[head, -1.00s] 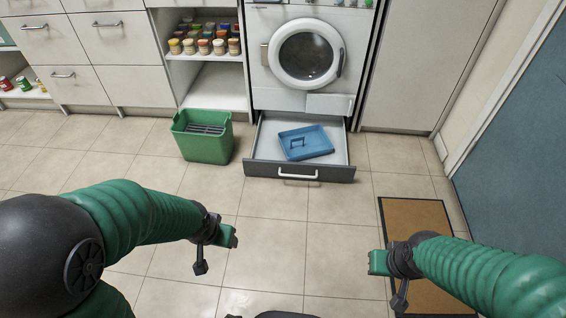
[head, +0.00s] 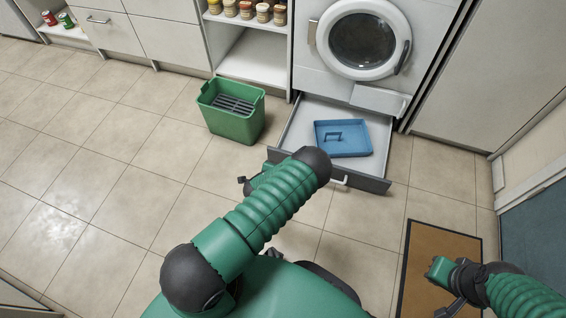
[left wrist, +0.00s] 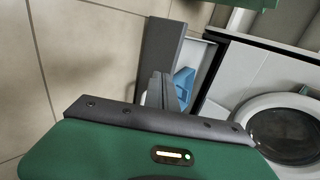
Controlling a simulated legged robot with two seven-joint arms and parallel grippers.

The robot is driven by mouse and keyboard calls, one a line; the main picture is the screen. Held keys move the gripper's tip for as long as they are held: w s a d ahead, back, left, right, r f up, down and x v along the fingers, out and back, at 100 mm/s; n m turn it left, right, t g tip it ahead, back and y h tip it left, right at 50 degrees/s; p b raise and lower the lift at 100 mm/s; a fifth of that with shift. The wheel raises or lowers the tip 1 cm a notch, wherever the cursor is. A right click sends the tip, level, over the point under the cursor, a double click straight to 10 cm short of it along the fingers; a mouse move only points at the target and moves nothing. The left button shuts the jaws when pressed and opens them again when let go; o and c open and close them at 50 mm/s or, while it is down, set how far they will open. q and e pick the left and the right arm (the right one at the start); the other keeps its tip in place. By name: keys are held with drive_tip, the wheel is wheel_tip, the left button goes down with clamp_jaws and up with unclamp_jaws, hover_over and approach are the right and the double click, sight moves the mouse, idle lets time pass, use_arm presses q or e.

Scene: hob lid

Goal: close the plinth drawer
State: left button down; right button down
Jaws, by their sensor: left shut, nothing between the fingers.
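The plinth drawer (head: 294,127) stands open under the washing machine, its dark grey front (head: 376,184) out over the floor. A blue tray (head: 352,150) with a handle lies inside. The white drawer handle (head: 340,181) is partly hidden by my left arm. My left gripper (head: 258,180) is shut and empty, left of the drawer's near left corner and partly behind my arm. In the left wrist view its fingers (left wrist: 163,85) point toward the dark drawer front (left wrist: 163,45); I cannot tell if they touch. My right gripper (head: 438,268) is over the brown mat, away from the drawer.
A green bin (head: 232,118) with a dark rack inside stands on the floor left of the drawer. The washing machine (head: 365,40) is above the drawer. A brown mat (head: 436,245) lies at the right. Tiled floor at the left is clear.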

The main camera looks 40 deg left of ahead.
use_arm(q)
drive_tip(key=w+r+b+x, duration=0.1)
drive_tip(key=r+b+x, duration=0.1)
drive_tip(key=b+x, duration=0.5)
drive_tip(key=x, duration=0.4)
drive_tip(key=shift+w+a, duration=0.3)
drive_tip(key=shift+a, duration=0.05)
